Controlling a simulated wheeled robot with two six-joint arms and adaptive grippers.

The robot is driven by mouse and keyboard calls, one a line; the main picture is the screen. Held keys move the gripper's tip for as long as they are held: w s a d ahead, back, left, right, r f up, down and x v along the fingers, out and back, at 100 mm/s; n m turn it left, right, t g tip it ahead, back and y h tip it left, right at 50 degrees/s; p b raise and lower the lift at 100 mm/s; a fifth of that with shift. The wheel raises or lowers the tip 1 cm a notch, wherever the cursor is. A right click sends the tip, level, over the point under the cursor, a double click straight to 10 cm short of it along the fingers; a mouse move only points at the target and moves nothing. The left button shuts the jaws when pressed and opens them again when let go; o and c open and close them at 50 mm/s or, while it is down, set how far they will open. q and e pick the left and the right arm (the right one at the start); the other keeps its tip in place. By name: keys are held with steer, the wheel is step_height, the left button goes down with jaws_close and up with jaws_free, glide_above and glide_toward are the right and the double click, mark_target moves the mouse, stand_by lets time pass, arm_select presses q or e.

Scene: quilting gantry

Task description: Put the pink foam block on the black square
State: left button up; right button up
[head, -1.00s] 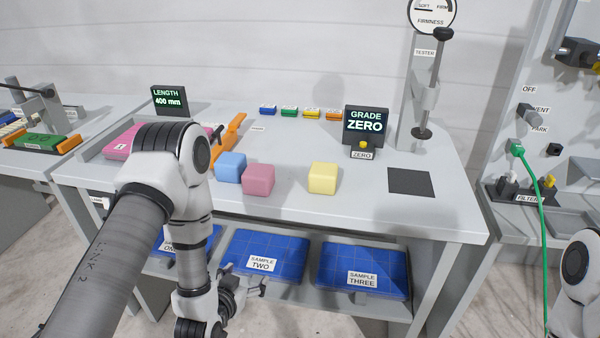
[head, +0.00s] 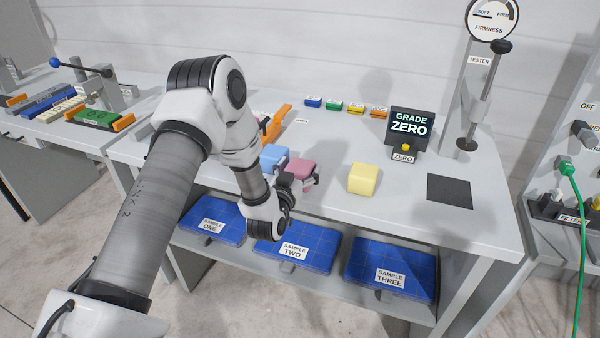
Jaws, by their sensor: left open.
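The pink foam block (head: 301,168) stands on the grey table between the blue block (head: 274,155) and the yellow block (head: 363,179). My left gripper (head: 303,184) is open at the near side of the pink block and hides its lower front. I cannot tell whether the fingers touch it or how far they reach around it. The black square (head: 450,191) lies flat and empty on the right part of the table. My right gripper is out of view.
The GRADE ZERO display (head: 409,128) and the firmness tester (head: 468,110) stand behind the black square. Blue sample trays (head: 388,268) lie on the shelf below. Small coloured blocks line the back. The tabletop between the yellow block and the black square is clear.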

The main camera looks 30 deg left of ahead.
arm_select(q)
steer(key=c, duration=0.5)
steer(key=shift+c, duration=0.2)
